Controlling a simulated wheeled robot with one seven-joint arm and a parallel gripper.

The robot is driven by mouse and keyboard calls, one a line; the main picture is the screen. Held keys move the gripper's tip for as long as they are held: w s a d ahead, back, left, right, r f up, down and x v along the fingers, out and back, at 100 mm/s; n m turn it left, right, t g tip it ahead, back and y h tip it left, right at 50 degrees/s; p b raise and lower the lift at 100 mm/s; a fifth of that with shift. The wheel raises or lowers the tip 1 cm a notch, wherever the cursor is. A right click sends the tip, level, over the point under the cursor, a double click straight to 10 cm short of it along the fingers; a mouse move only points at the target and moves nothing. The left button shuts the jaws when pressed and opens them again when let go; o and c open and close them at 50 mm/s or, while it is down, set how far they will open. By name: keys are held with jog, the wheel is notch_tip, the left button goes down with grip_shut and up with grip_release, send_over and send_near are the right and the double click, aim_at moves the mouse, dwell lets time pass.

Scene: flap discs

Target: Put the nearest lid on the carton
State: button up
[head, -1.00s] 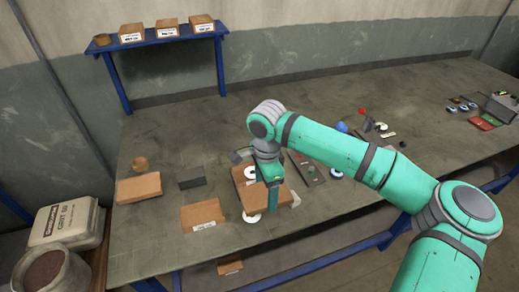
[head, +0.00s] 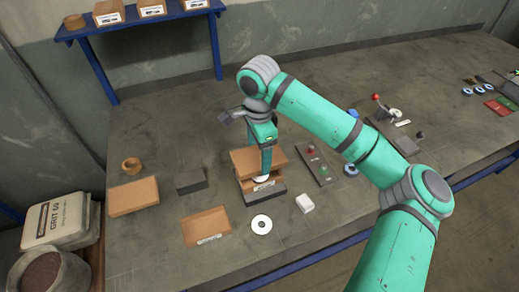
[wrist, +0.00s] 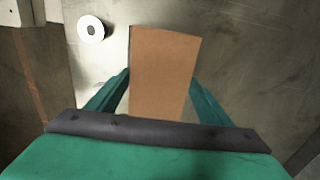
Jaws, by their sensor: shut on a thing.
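My gripper (head: 265,176) is shut on a flat brown lid (head: 243,159), which shows between the two fingers in the wrist view (wrist: 165,75). It holds the lid just above the brown carton (head: 265,187), toward the carton's back. The carton has a white label on its front and stands on a dark grey base (head: 263,198). Part of a white disc shows in the carton's opening, beside the finger. The gripper hides part of the lid and carton, and I cannot tell whether the lid touches the carton.
A loose white disc (head: 261,224) lies in front of the carton. A labelled brown tray-like piece (head: 206,227), another brown box or lid (head: 133,196) and a dark block (head: 190,181) lie left.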

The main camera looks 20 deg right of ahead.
jog(key=shift+s, duration=0.3)
jog(key=shift+s+f, duration=0.1)
jog(key=shift+f, duration=2.75)
jog(key=shift+r, duration=1.05)
